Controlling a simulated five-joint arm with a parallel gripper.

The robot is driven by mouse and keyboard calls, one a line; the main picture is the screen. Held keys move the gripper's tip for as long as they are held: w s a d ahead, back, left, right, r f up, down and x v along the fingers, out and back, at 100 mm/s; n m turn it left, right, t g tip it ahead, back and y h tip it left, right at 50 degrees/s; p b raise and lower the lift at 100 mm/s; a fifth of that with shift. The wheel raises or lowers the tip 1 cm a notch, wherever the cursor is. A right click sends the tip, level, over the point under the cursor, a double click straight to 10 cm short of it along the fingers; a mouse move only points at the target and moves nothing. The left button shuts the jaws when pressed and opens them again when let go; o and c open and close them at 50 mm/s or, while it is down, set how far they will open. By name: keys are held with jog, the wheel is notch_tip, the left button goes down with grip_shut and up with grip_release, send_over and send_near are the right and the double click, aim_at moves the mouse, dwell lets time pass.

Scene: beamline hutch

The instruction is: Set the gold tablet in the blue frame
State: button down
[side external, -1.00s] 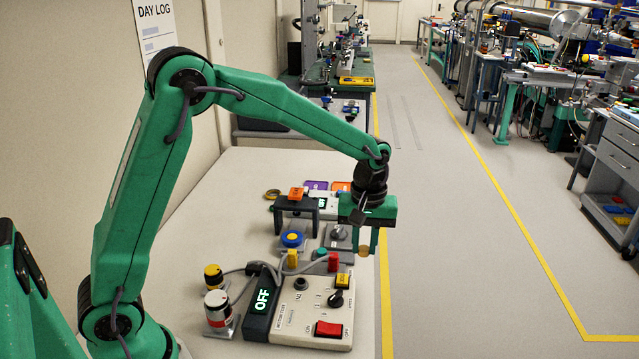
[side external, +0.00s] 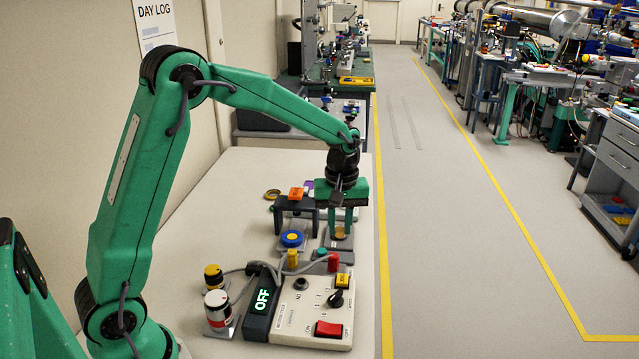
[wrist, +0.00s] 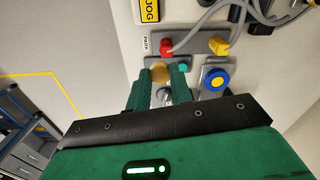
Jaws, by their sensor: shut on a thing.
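The gold tablet (side external: 340,233) is a small round gold piece held between the fingers of my gripper (side external: 339,230). The wrist view shows the tablet (wrist: 158,71) between the green fingertips of my gripper (wrist: 160,76). In the side view it appears over a grey fixture (side external: 338,247); whether it touches the fixture I cannot tell. A blue round piece with a yellow centre (side external: 292,239) sits to the left on a grey plate, and to the right in the wrist view (wrist: 217,82). I cannot make out a separate blue frame.
A dark bridge-shaped stand (side external: 297,206) with an orange block on top (side external: 297,194) stands left of my gripper. A control box (side external: 310,310) with an OFF display, red switch and cables is nearer the camera. The bench's right edge is close to my gripper.

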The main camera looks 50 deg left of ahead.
aim_at(292, 236)
jog(key=s+a+n, duration=0.3)
jog(key=a+n, duration=0.1)
jog(key=a, duration=1)
jog(key=shift+a, duration=0.4)
jog(key=shift+s+f, duration=0.1)
jog(key=shift+f, duration=0.05)
jog(key=shift+f, duration=3.25)
jog(key=shift+f, duration=0.6)
jog(key=c, duration=1.2)
grip_release()
jog(key=shift+o, duration=0.2)
jog(key=shift+r, duration=0.1)
